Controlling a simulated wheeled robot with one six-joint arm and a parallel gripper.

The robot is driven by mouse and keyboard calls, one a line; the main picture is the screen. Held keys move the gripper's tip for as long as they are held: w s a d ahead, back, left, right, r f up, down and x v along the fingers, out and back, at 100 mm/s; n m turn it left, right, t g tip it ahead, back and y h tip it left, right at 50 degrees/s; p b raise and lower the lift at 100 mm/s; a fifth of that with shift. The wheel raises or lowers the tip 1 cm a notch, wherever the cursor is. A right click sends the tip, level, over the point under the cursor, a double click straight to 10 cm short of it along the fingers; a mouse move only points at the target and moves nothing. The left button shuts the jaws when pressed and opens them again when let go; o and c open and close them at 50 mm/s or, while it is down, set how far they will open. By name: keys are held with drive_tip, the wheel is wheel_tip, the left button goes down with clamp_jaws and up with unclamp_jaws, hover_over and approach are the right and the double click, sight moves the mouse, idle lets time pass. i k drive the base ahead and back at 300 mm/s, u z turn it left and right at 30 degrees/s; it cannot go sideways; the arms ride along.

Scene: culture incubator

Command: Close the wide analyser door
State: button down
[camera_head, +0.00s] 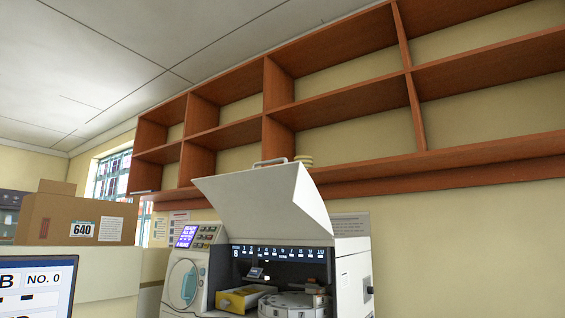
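The wide analyser (352,278) stands at the lower middle of the head view, cut off by the bottom edge. Its wide white door (262,205) is raised and tilted, hinged at the top, with its free edge out over the front. The chamber beneath is open and shows a numbered strip (285,253), a yellow tray (240,298) and a round metal carousel (292,304). My gripper is not in view.
A lit display panel (186,237) and a round port (184,284) are on the analyser's left part. A cardboard box (80,219) and a monitor (38,285) are at left. Empty brown shelves (345,95) hang on the wall above.

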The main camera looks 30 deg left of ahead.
sight(280, 200)
drive_tip(key=u, duration=0.25)
drive_tip(key=i, duration=0.65)
drive_tip(key=u, duration=0.5)
